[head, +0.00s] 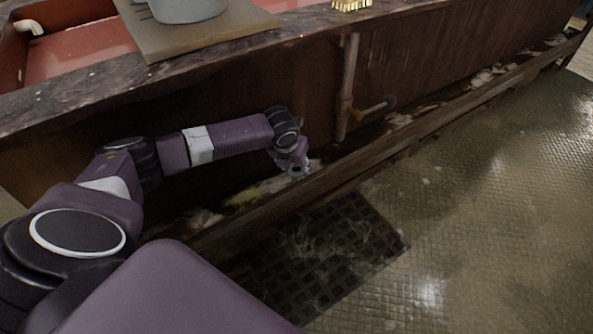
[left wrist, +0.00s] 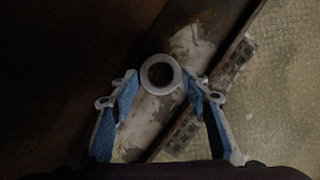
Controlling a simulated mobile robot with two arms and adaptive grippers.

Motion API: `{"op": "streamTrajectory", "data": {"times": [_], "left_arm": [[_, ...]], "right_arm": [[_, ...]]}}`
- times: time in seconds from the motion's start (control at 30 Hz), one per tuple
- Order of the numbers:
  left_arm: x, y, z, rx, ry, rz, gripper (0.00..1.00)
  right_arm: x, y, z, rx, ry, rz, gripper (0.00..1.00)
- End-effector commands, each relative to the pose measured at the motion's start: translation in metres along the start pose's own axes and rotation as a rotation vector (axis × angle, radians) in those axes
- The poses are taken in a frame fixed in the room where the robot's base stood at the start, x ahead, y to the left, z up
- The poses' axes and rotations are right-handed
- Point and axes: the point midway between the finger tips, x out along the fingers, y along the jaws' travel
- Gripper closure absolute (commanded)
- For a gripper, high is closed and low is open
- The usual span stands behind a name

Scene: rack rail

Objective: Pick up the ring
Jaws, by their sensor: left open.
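The ring (left wrist: 145,76) is a pale grey circle with a dark hole in the left wrist view. It sits just ahead of the fingertips, roughly centred between them. In the head view my left gripper (head: 296,170) reaches down beside the wooden rail (head: 330,178) at the foot of the brown cabinet. The ring cannot be made out in the head view. My right gripper is not in view.
The stone counter edge (head: 120,78) runs above my arm. A dark floor grate (head: 325,255) lies in front of the rail, and the tiled floor at right is clear.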

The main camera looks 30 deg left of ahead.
Motion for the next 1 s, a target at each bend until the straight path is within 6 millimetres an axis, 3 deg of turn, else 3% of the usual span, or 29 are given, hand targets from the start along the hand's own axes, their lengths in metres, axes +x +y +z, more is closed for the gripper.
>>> {"op": "streamTrajectory", "data": {"times": [0.1, 0.37, 0.77, 1.0], "left_arm": [[-0.001, 0.0, 0.0, 0.0, 0.0, 0.0, 0.57], [-0.001, 0.0, 0.0, 0.0, 0.0, 0.0, 0.85], [-0.008, -0.003, 0.002, 0.001, -0.001, -0.001, 0.86], [-0.04, -0.004, 0.015, 0.0, -0.004, -0.002, 0.86]], "right_arm": [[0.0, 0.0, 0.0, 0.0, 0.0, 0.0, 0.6], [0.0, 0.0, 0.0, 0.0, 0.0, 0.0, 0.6], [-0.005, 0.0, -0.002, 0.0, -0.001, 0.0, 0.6], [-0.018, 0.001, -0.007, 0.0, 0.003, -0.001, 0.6]]}}
